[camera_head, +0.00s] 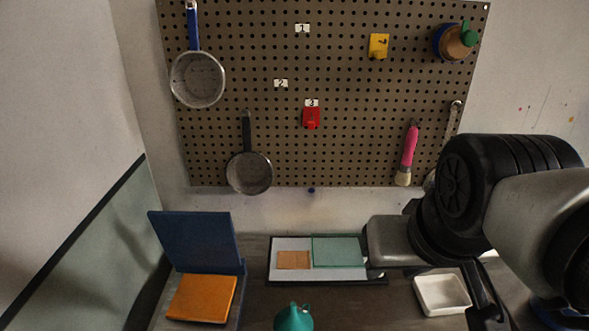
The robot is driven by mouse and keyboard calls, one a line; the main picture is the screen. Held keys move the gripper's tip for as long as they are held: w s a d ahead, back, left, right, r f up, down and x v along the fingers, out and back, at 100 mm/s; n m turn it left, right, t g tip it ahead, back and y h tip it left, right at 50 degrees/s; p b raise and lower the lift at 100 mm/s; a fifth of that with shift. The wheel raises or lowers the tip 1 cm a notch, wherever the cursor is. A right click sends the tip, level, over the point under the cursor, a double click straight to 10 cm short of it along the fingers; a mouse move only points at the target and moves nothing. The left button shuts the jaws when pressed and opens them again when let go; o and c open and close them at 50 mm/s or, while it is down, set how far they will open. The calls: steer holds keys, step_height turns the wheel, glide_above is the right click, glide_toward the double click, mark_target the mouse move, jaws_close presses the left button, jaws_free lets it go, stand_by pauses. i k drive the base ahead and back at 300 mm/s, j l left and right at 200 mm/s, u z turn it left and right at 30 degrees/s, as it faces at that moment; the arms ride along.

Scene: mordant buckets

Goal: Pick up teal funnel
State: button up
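The teal funnel (293,318) is on the dark table at the bottom middle of the head view. The bottom edge of the picture cuts it off, and its narrow end points up. My arm comes in from the right. What seems to be my gripper (484,302) is the dark part hanging below the wrist, to the right of the funnel and well apart from it. Its fingertips are not clear, so I cannot tell whether it is open or shut.
A blue stand with an orange panel (202,298) is at left. A dark-edged tray (330,280) holds an orange and a teal piece. A white square dish (442,308) lies near my gripper. Pans and tools hang on the pegboard (350,155) behind.

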mark_target(296, 312)
steer(key=k+l+u, duration=0.2)
steer(key=u, duration=0.15)
steer(key=k+u, duration=0.35)
steer(key=i+j+z, duration=0.1)
steer(key=i+j, duration=0.05)
steer(key=i, duration=0.1)
